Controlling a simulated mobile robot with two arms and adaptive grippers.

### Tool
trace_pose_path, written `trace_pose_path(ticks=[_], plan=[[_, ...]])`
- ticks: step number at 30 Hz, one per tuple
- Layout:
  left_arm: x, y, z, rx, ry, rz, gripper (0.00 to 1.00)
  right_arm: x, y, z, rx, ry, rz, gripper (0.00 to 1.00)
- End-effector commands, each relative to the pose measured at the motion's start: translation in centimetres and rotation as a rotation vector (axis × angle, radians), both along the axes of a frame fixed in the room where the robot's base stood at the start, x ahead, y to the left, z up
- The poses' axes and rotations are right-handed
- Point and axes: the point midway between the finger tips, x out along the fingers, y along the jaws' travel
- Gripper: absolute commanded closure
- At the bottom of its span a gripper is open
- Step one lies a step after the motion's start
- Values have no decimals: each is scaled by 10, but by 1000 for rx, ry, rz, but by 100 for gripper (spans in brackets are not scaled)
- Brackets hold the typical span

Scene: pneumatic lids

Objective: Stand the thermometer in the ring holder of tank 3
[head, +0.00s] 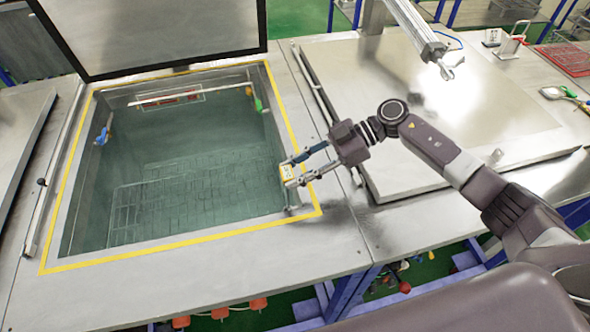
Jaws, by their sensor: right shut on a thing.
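My right gripper (307,167) reaches in from the right over the near right edge of an open tank (190,241) with a yellow border. It is shut on a small yellow and white thing, which looks like the head of the thermometer (286,173). A thin grey part shows below it near the tank's inner right wall; I cannot tell whether this is the stem or the ring holder. No tank number is readable. My left gripper is not in view.
The open tank's lid (160,30) stands raised at the back. The tank holds liquid and a submerged wire rack (190,190). A blue-handled thing (102,136) and a green-yellow one (256,102) sit at its walls. A closed steel lid (480,110) lies to the right.

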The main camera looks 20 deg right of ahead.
Motion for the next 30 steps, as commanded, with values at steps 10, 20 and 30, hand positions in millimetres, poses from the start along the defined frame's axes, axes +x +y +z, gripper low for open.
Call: trace_pose_path(ticks=[10,20,30], plan=[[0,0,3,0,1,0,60,0,0,1,1,-1,0,92],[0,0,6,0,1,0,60,0,0,1,1,0,-1,92],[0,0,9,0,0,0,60,0,0,1,1,0,-1,92]])
